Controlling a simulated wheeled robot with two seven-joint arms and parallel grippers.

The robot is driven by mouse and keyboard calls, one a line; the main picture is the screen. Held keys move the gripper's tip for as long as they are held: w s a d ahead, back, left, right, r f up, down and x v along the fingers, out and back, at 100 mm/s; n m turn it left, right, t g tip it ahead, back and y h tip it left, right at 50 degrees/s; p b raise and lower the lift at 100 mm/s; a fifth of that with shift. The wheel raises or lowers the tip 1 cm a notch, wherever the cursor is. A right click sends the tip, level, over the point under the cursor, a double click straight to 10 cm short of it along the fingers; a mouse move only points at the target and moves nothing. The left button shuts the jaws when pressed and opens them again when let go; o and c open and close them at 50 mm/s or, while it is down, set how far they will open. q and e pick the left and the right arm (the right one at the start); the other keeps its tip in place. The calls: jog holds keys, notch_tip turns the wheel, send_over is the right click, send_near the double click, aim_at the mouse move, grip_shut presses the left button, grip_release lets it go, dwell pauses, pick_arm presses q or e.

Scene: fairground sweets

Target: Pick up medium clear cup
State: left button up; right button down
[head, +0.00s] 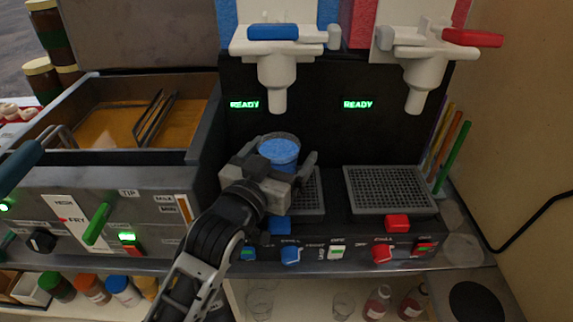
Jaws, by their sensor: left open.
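A clear cup (281,150) with blue slush in it stands on the left drip tray (312,195), below the spout with the blue handle. I cannot tell its size for sure. My left gripper (277,165) is open, with its fingers on either side of the cup. The palm hides the cup's lower part, and I cannot tell whether the fingers touch it. Empty clear cups, one at the left (260,303) and one further right (343,304), stand on the shelf below. My right gripper is not in view.
The blue spout (277,85) hangs close above the cup. The red spout (420,80) is over an empty right drip tray (388,190). A fryer (110,185) stands close on the left. Coloured straws (445,150) and a wall (525,120) are on the right.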

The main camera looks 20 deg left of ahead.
pick_arm(q)
jog(key=shift+s+r, duration=0.1)
jog(key=shift+s, duration=0.15)
jog(key=c, duration=0.4)
jog(key=shift+r, duration=0.1)
jog(key=c, duration=0.9)
